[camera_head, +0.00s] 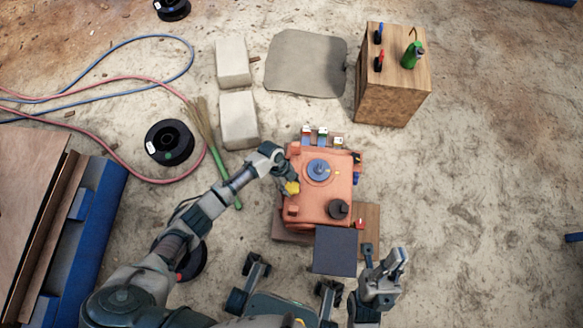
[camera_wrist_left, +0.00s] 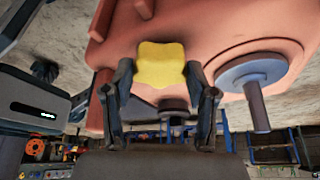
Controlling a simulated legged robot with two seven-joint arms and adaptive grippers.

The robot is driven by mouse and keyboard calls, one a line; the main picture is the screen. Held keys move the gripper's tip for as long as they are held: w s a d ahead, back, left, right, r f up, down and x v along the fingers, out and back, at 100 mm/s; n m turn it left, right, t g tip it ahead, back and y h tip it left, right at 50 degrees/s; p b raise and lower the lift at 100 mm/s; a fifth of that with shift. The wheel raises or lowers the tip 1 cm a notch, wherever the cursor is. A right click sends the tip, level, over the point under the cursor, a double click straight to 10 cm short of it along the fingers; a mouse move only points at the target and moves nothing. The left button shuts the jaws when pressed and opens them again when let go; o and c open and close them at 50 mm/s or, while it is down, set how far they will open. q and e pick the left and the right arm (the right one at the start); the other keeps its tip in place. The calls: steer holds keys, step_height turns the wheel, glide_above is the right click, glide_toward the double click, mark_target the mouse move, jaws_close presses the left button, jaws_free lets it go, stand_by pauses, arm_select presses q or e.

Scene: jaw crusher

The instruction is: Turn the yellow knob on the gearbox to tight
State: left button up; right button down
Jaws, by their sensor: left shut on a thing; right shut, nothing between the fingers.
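The orange-red gearbox (camera_head: 325,200) stands on a wooden base in the middle of the head view. Its yellow knob (camera_head: 292,187) is on the left side of the housing. In the left wrist view the knob (camera_wrist_left: 161,64) sits between the two fingers of my left gripper (camera_wrist_left: 160,80), which is shut on it. My left gripper (camera_head: 284,178) hides part of the knob in the head view. A blue-grey disc with a pin (camera_head: 319,168) is on the gearbox top. My right gripper (camera_head: 396,262) is shut and empty, right of and below the gearbox.
A dark square plate (camera_head: 335,250) lies in front of the gearbox. A wooden box (camera_head: 393,85) with a green bottle (camera_head: 412,54) stands at the back right. A broom (camera_head: 215,150), pale blocks (camera_head: 238,120) and a black spool (camera_head: 169,142) lie left. The sandy floor at right is mostly clear.

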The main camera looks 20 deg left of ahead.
arm_select(q)
steer(key=shift+a, duration=0.2)
steer(key=o, duration=1.1)
steer(key=shift+f, duration=0.1)
steer(key=shift+o, duration=0.2)
steer(key=shift+w+r, duration=0.1)
steer(key=shift+r, duration=0.2)
steer(key=v, duration=1.1)
steer(key=shift+r, duration=0.2)
steer(key=shift+w+a, duration=0.1)
